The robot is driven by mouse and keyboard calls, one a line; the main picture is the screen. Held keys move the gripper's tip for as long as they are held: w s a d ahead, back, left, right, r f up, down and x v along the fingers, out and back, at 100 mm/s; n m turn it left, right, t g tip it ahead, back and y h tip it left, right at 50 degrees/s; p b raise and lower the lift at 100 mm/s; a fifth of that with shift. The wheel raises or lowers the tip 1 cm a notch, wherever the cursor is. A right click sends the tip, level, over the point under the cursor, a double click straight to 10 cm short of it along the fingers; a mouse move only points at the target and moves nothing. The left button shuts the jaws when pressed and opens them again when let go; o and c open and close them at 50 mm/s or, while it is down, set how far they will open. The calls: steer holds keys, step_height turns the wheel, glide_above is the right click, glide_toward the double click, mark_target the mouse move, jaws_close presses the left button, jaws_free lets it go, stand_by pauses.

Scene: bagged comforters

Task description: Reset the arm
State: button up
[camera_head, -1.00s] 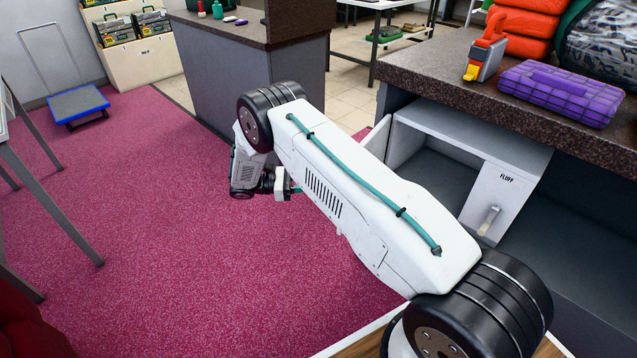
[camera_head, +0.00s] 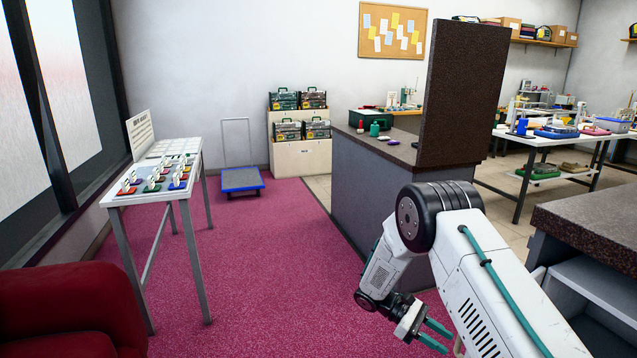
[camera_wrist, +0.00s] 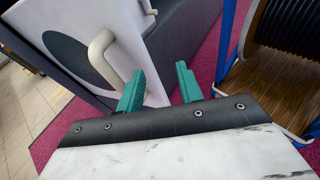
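My gripper (camera_head: 438,338) hangs low at the right of the head view, beneath my bent arm and above the magenta carpet. Its two teal fingers stand apart. In the wrist view my gripper (camera_wrist: 161,87) is open, with nothing between the fingers. A white panel with a pale handle (camera_wrist: 101,47) is behind and left of the fingers there; whether they touch it cannot be told, but a gap seems to show. No bagged comforter shows in the current views.
A dark-topped counter (camera_head: 590,215) stands close at the right. A grey cabinet (camera_head: 375,190) stands ahead. A display table (camera_head: 165,185), a red armchair (camera_head: 70,310) and a blue platform cart (camera_head: 241,180) line the left and back. The carpet (camera_head: 255,280) between them is clear.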

steer(key=s+a+r+m+t+y, duration=0.1)
steer(key=s+a+r+m+y, duration=0.2)
steer(key=s+r, duration=0.6)
steer(key=s+r+m+t+y, duration=0.1)
steer(key=s+r+m+y, duration=0.3)
steer(key=r, duration=0.9)
steer(key=s+a+r+m+t+y, duration=0.1)
steer(key=s+r+t, duration=0.3)
steer(key=s, duration=0.5)
steer(key=s+a+r+m+t+y, duration=0.1)
steer(key=s+r+t+y, duration=0.3)
steer(key=s+r, duration=0.4)
steer(key=shift+s+m, duration=0.6)
steer(key=shift+s, duration=0.65)
